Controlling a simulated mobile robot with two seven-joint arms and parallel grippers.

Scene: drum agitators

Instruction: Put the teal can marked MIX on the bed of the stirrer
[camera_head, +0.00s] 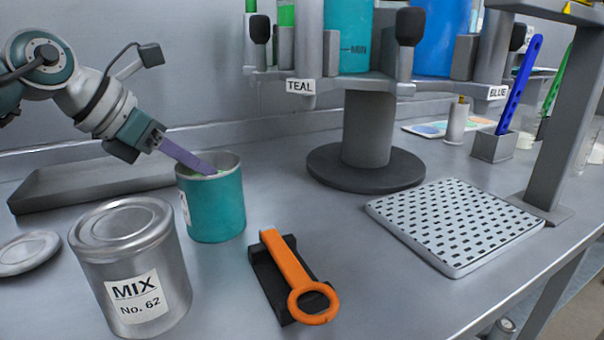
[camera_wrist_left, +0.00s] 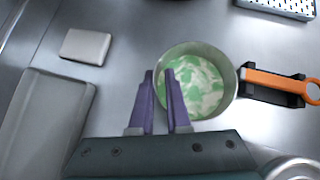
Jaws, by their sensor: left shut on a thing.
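The open teal can (camera_head: 217,208) stands upright at the left middle of the bench; I cannot tell if its base touches the bench. A white label shows at its left edge, its text unreadable. Green and white paint shows inside it in the left wrist view (camera_wrist_left: 196,86). My left gripper (camera_head: 205,168) has its purple fingers shut on the can's rim, also seen in the left wrist view (camera_wrist_left: 167,100). The stirrer's bed seems to be the perforated plate (camera_head: 455,222) at the right, beside a grey post (camera_head: 568,110); nothing stands on it. My right gripper is out of view.
A lidded silver can (camera_head: 133,262) reading MIX No. 62 stands in front. An orange ring-ended tool (camera_head: 290,272) lies on a black holder between can and plate. The paint carousel's round foot (camera_head: 365,168) stands behind. A grey tray (camera_head: 90,185) lies at left.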

